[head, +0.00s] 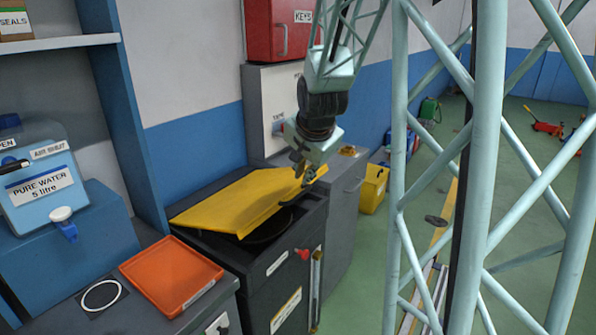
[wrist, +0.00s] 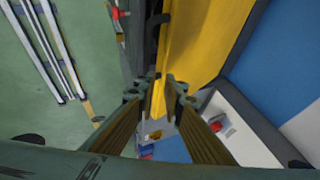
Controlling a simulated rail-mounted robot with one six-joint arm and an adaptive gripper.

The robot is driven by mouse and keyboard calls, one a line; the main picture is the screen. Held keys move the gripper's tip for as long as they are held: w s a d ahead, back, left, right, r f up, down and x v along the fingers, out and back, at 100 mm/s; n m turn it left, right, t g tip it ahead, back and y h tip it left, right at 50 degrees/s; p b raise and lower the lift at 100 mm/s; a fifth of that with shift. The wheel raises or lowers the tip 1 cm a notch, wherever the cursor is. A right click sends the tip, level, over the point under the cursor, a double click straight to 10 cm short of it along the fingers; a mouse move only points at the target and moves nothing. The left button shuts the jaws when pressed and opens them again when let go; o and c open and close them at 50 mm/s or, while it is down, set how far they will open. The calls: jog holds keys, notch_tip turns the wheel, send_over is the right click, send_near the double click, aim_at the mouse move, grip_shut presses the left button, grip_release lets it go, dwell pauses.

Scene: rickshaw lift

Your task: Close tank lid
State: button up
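The yellow tank lid (head: 240,203) is tilted up over the dark tank (head: 235,255) at the centre of the head view. A dark opening (head: 268,226) shows under its front edge. In the wrist view the lid (wrist: 205,40) runs from the top centre down to the fingers. My gripper (head: 308,177) is at the lid's right end. In the wrist view my gripper's (wrist: 163,92) fingertips stand apart, with a narrow yellow strip between them. I cannot tell whether either finger touches the lid.
A red handle (head: 302,254) sits on the tank's front. An orange tray (head: 171,275) and a blue water container (head: 45,185) are at left. A grey cabinet (head: 345,205) and yellow bin (head: 373,188) stand at right. A red key box (head: 283,30) hangs above.

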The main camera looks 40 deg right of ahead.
jog(key=o, duration=0.4)
jog(key=shift+a, duration=0.2)
jog(key=shift+c, duration=0.2)
jog(key=shift+a, duration=0.15)
jog(key=v, duration=1.2)
jog(key=shift+c, duration=0.4)
